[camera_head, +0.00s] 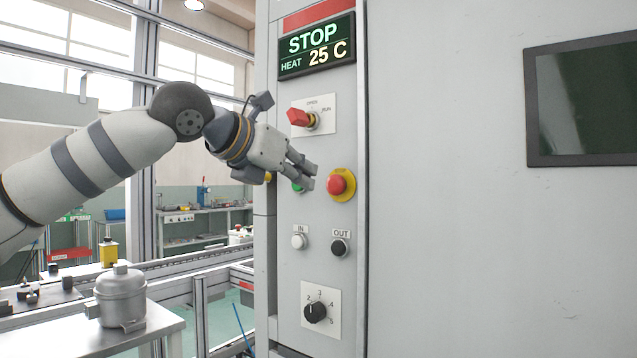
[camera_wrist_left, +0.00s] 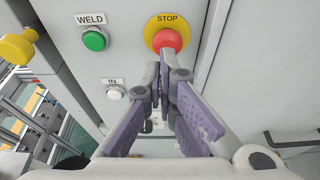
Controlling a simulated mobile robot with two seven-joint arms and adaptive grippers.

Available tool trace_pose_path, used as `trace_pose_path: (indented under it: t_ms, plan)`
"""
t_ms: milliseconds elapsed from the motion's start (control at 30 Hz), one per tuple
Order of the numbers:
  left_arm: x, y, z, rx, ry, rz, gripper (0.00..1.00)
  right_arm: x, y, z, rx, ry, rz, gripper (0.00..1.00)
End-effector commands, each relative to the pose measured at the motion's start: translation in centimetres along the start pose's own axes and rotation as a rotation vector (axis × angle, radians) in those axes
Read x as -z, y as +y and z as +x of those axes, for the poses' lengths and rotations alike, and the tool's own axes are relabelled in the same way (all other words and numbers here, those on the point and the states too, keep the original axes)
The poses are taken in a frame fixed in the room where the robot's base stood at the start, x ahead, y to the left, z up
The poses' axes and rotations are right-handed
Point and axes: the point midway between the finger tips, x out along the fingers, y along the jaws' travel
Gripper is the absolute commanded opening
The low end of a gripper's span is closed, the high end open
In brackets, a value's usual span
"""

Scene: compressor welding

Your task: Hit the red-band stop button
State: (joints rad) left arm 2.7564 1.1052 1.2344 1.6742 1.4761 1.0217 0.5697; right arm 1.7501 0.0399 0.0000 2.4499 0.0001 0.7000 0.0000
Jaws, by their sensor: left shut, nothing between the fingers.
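The stop button (camera_head: 337,185) is a red mushroom cap on a yellow round base, on a grey cabinet with a red band (camera_head: 318,14) near the top. It also shows in the left wrist view (camera_wrist_left: 167,40) under a STOP label. My left gripper (camera_head: 309,177) is shut and empty, just left of the button in the head view. In the left wrist view, its fingertips (camera_wrist_left: 168,70) lie just below the red cap and overlap its lower edge. I cannot tell whether they touch it. My right gripper is not in view.
A green WELD button (camera_wrist_left: 95,40) sits left of the stop button, partly hidden by my gripper in the head view. The display (camera_head: 317,47) reads STOP, HEAT 25 C. A red-handled switch (camera_head: 302,118), IN button (camera_head: 299,241), OUT button (camera_head: 340,247) and dial (camera_head: 316,312) share the panel.

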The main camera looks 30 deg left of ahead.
Motion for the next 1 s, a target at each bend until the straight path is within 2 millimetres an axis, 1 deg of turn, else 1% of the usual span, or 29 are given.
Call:
trace_pose_path:
  t_ms: [33, 100, 200, 333, 500, 1000]
  plan:
    - [-0.3, 0.0, -1.4, 0.001, -0.009, 0.000, 0.00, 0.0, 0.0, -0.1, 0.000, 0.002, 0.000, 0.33]
    - [-0.3, 0.0, -3.0, 0.001, -0.009, -0.001, 0.00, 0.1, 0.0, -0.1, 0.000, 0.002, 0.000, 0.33]
    - [-0.3, 0.0, -4.8, 0.000, -0.011, 0.000, 0.00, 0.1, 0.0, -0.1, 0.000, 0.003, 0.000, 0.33]
    - [-0.3, 0.0, -6.3, 0.001, -0.011, 0.000, 0.00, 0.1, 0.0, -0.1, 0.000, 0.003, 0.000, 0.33]
    - [-0.3, 0.0, -6.8, 0.000, -0.009, 0.000, 0.00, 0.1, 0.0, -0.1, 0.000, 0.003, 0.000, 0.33]
    - [-0.3, 0.0, -6.8, 0.000, -0.010, 0.000, 0.00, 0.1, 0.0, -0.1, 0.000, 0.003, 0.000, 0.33]
